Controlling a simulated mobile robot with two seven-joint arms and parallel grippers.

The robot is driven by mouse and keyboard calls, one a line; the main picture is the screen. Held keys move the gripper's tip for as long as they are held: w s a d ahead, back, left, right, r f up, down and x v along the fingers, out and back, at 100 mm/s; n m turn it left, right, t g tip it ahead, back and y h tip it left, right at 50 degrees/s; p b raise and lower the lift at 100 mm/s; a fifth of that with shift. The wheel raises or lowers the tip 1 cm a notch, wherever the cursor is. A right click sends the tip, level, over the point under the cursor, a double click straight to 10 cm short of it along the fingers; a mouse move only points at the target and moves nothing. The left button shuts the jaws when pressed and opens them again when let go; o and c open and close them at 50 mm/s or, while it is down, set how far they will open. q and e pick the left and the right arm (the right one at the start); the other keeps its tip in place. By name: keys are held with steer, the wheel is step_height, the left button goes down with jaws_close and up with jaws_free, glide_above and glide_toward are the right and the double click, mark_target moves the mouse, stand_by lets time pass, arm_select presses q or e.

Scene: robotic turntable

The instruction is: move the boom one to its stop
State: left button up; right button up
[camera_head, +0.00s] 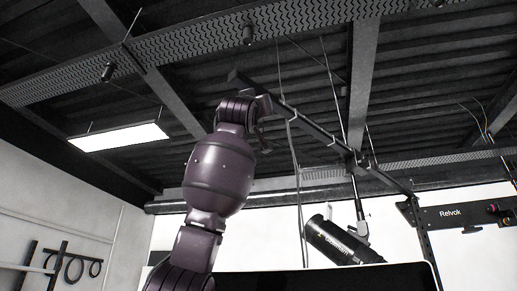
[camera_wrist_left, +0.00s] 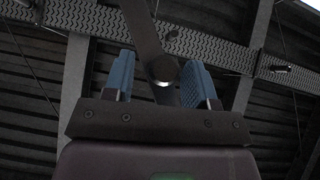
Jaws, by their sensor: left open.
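The boom (camera_head: 312,130) is a long dark bar overhead in the head view, running from upper left down to the right. My left arm reaches up from the bottom, and my left gripper (camera_head: 262,106) is at the boom's upper left end, partly hidden by my wrist. In the left wrist view my left gripper (camera_wrist_left: 160,82) is open, with blue pads apart. A dark bar with a round end (camera_wrist_left: 160,68), seemingly the boom, shows between the pads. I cannot tell whether the pads touch it. My right gripper is not in view.
A black studio lamp (camera_head: 340,241) hangs below the boom's right part. Cables (camera_head: 296,180) hang near my arm. A dark panel marked Relvok (camera_head: 450,214) is at the right. Ceiling beams and a lit ceiling lamp (camera_head: 118,137) are above. Open air lies left of my arm.

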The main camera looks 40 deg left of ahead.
arm_select(q)
steer(key=shift+x, duration=0.8)
steer(key=shift+c, duration=0.2)
jaws_close()
